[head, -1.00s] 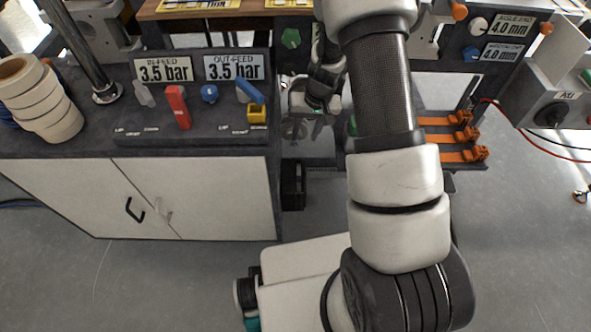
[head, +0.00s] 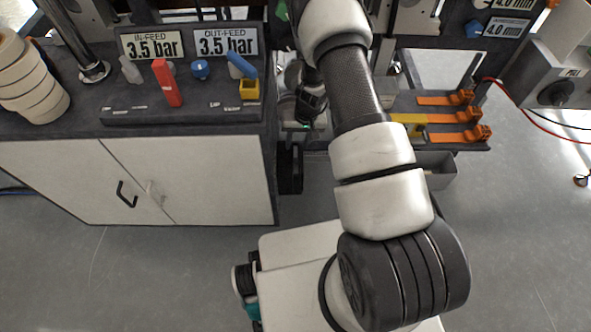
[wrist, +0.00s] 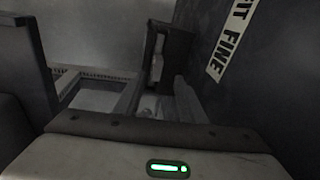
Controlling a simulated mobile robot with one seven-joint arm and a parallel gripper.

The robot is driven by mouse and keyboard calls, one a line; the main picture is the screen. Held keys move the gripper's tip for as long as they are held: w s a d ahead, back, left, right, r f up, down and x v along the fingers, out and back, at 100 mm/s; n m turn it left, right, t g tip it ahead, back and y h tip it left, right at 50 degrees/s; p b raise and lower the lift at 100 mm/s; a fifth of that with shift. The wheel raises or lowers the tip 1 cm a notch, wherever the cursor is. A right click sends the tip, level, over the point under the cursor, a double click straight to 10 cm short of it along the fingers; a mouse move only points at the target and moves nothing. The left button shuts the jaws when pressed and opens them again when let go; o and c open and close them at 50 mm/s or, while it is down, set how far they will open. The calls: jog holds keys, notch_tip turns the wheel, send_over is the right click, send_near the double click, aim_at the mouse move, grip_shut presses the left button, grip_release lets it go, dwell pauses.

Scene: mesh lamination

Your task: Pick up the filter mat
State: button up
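I cannot make out the filter mat for certain in either view. In the dark wrist view, a pale flat panel (wrist: 95,100) inside a light frame lies left of centre, and a pale ridged piece (wrist: 190,100) stands right of centre; I cannot tell whether either is the mat. A white label ending in "T FINE" (wrist: 231,40) is on the dark surface at right. My gripper (head: 303,126) is low beside the cabinet in the head view, mostly hidden by my arm. Its body with a green light fills the bottom of the wrist view; its fingertips are not clear.
A white cabinet (head: 190,185) stands left, with a red lever (head: 167,83) and a yellow block (head: 249,90) on its dark top. Orange clamps (head: 465,115) line a shelf at right, above a grey bin (head: 440,168). Open floor lies at lower right.

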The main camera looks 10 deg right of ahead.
aim_at(296, 153)
jog(key=f, duration=0.3)
jog(key=f+b, duration=0.1)
jog(key=f, duration=0.1)
jog(key=shift+w, duration=0.3)
jog(key=shift+r, duration=0.1)
grip_shut()
